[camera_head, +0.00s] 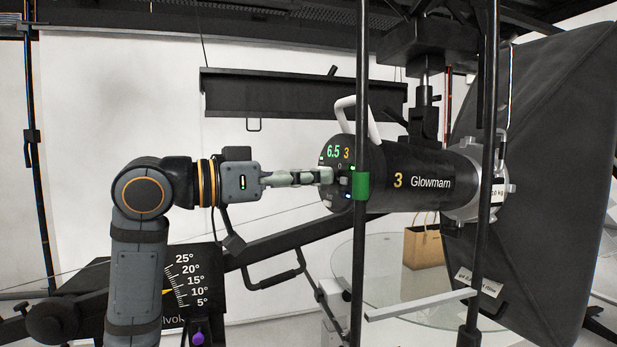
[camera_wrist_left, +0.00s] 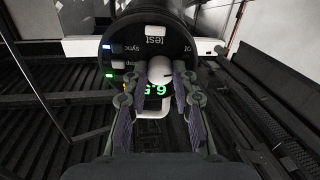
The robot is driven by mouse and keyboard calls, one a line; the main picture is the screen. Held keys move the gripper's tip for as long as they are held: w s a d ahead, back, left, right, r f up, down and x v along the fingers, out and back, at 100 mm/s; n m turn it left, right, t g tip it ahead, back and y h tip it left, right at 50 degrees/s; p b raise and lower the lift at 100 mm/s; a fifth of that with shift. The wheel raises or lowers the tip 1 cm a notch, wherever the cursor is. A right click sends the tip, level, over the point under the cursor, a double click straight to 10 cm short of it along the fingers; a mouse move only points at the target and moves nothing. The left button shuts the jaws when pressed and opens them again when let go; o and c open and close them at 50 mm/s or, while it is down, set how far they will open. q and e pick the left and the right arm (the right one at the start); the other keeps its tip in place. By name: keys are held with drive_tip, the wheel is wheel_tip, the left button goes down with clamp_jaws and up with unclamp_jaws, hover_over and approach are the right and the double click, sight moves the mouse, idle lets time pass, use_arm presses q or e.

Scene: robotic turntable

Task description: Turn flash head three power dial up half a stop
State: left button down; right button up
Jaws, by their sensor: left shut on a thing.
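Flash head three (camera_head: 415,182) is a black cylinder marked "3" and "Glowmam", lying sideways on a stand. Its rear panel faces left and shows a green 6.5 beside an orange 3. In the left wrist view the panel (camera_wrist_left: 150,35) appears upside down, with test and sync labels and the green reading. The pale round power dial (camera_wrist_left: 160,70) sits between my left fingers there. My left gripper (camera_head: 328,177) reaches the panel from the left and is shut on the dial; in the head view the fingers hide it. My right gripper is not in view.
A dark upright pole (camera_head: 361,260) with a green band passes in front of the flash head, close to my left fingertips. A large black softbox (camera_head: 555,160) is at the right. A glass round table (camera_head: 375,290) with a tan bag (camera_head: 423,248) stands below.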

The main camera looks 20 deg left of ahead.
use_arm(q)
drive_tip(key=m, duration=0.3)
drive_tip(key=shift+g, duration=0.3)
drive_tip(key=c, duration=1.1)
unclamp_jaws()
drive_tip(key=shift+v, duration=3.7)
